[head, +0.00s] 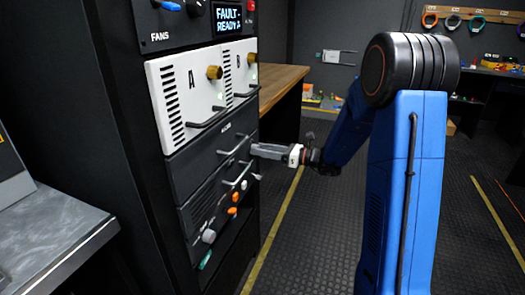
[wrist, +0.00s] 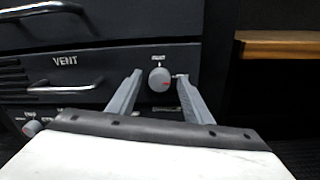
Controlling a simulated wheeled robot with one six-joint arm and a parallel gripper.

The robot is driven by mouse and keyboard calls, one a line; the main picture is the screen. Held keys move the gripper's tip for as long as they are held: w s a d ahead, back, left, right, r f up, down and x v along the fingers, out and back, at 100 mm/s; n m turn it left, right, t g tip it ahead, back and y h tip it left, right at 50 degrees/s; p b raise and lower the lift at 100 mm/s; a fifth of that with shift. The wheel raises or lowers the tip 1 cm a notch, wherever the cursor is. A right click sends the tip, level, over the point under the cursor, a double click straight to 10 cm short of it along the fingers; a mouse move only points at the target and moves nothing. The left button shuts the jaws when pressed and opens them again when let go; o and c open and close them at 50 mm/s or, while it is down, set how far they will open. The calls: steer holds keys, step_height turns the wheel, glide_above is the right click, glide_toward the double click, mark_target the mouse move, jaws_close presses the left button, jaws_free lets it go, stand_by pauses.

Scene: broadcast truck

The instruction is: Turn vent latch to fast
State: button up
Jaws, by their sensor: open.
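The vent latch is a round light-grey knob (wrist: 160,78) with a small red mark, on the dark panel right of the word VENT in the wrist view. Small labels above and below it are too blurred to read. My gripper (wrist: 158,75) is open, with one grey finger on each side of the knob. I cannot tell whether either finger touches it. In the head view my gripper (head: 259,163) reaches the right edge of the rack, by the dark drawers. There the knob is hidden or too small to make out.
Dark drawer handles (wrist: 65,86) stick out left of the knob. Orange and grey knobs sit lower down. A wooden bench (head: 283,82) stands behind right; a metal counter (head: 50,235) is at left.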

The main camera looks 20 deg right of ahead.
steer(key=c, duration=1.1)
steer(key=shift+o, duration=0.2)
steer(key=shift+n, duration=0.3)
steer(key=n+h, duration=0.1)
steer(key=n, duration=1.5)
steer(key=shift+s+a+n, duration=0.1)
steer(key=shift+s+n, duration=0.05)
steer(key=shift+n, duration=0.25)
